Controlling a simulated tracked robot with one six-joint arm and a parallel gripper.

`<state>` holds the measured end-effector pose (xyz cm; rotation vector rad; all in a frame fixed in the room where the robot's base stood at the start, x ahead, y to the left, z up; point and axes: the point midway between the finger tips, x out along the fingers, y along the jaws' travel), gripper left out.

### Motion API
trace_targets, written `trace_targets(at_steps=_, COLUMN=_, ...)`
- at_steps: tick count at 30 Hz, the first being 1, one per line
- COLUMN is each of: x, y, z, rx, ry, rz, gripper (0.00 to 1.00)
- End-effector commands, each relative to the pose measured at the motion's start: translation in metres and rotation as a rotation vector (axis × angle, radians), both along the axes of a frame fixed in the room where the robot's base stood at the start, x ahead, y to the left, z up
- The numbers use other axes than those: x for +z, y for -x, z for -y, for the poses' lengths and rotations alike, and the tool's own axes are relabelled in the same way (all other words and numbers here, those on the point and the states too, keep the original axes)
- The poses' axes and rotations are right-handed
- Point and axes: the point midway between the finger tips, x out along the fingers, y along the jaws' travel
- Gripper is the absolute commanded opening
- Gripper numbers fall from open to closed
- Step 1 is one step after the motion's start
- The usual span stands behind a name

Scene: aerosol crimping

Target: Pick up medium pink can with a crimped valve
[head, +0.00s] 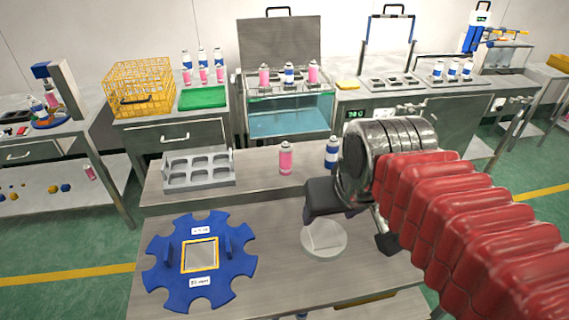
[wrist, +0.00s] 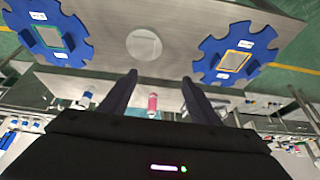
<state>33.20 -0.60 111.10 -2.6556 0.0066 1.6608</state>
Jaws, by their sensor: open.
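A pink can (head: 286,159) with a pale top stands upright on the raised rear part of the front metal table. Its valve is too small to judge as crimped or not. It also shows in the wrist view (wrist: 152,102), beyond and between my fingers. My gripper (head: 352,222) is open and empty, to the right of the pink can and nearer to me, above the table. Both black fingers show in the wrist view (wrist: 160,77), apart from the can. Other pink cans stand at the back: a group (head: 203,75) on the left bench and two (head: 264,76) at the water bath.
A blue-and-white can (head: 331,152) stands right of the pink can, close to my arm. A grey rack (head: 198,182) with empty holes lies to the left. A blue notched wheel (head: 168,275) and a pale round disc (head: 323,250) lie in front.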

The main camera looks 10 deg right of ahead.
Motion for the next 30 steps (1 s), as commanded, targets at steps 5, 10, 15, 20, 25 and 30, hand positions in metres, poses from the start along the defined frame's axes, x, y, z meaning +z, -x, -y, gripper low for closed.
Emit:
trace_targets(at_steps=5, x=0.019, y=-0.035, z=0.000, rx=-0.007, ry=-0.003, rz=-0.038, gripper=0.56)
trace_targets(at_steps=10, x=0.034, y=-0.068, z=0.000, rx=-0.017, ry=-0.007, rz=-0.071, gripper=0.56)
trace_targets(at_steps=15, x=0.044, y=-0.102, z=0.000, rx=-0.024, ry=-0.010, rz=-0.104, gripper=0.56)
trace_targets(at_steps=20, x=0.050, y=-0.135, z=0.000, rx=-0.033, ry=-0.012, rz=-0.135, gripper=0.56)
trace_targets(at_steps=25, x=0.051, y=-0.170, z=0.000, rx=-0.043, ry=-0.015, rz=-0.169, gripper=0.56)
trace_targets(at_steps=30, x=0.049, y=-0.205, z=0.000, rx=-0.050, ry=-0.017, rz=-0.202, gripper=0.56)
